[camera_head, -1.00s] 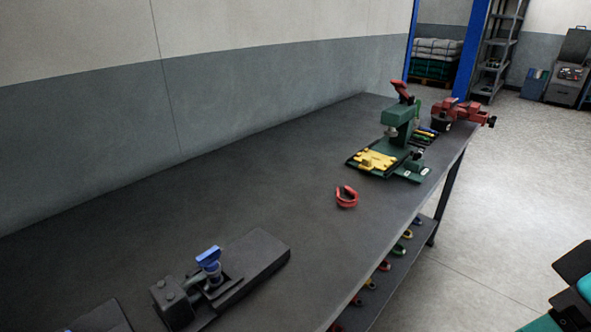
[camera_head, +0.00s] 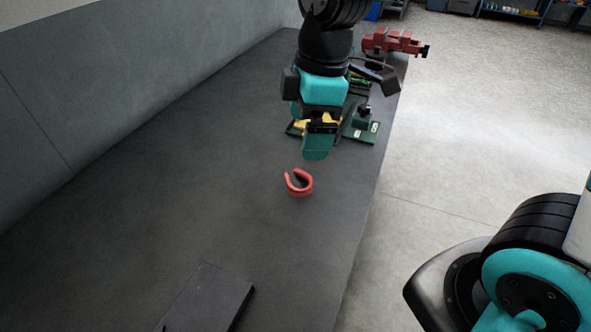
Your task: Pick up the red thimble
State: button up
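The red thimble (camera_head: 303,190) is an open, horseshoe-shaped ring lying on the dark workbench (camera_head: 180,190), near the middle of the view. My gripper (camera_head: 317,148) hangs from the top of the view, pointing down, just behind and slightly right of the thimble in the picture. It appears apart from the thimble and nothing shows in it. Whether its fingers are open or shut is not clear from this angle.
A red vise (camera_head: 394,43) is at the bench's far end. A dark flat block (camera_head: 213,295) lies at the front. The bench left of the thimble is clear.

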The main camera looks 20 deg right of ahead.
jog(key=w+d+f+n+h+p, duration=0.2)
jog(key=w+n, duration=0.4)
jog(key=w, duration=0.1)
jog(key=p, duration=0.1)
send_over(298, 179)
jog(key=f, duration=1.2)
jog(key=shift+d, duration=0.2)
jog(key=shift+a+f+p, duration=0.2)
jog(key=shift+f+p, duration=0.7)
jog(key=shift+f, duration=1.9)
jog(key=c, duration=0.9)
